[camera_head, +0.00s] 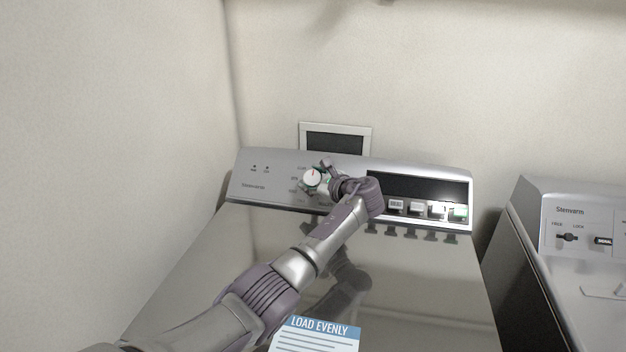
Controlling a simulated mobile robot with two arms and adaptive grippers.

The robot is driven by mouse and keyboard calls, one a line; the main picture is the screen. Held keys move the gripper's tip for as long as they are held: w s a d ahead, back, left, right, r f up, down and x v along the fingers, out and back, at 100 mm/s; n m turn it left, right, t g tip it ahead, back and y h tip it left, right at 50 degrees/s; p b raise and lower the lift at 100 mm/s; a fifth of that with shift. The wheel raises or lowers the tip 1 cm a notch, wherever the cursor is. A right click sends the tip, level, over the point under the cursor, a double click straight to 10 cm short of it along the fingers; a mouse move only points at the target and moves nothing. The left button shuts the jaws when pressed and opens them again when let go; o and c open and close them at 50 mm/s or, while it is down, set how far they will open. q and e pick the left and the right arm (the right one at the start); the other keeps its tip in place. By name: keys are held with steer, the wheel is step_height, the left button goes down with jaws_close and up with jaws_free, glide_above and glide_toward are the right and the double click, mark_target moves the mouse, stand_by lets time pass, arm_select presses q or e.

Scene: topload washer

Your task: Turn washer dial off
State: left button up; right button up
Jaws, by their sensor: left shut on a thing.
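The washer's control panel (262,184) runs across the back of the top-load washer. My right gripper is not in view.
A dark display and several lit buttons (437,209) are right of my left arm. The lid carries a "LOAD EVENLY" label (318,335). A second machine (570,225) stands to the right. A wall rises close on the left and behind, with a framed dark panel (335,140).

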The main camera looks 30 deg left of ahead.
arm_select(q)
steer(key=o, duration=1.2)
steer(key=shift+d, duration=0.1)
steer(key=v, duration=1.1)
steer(key=shift+s+d, duration=0.3)
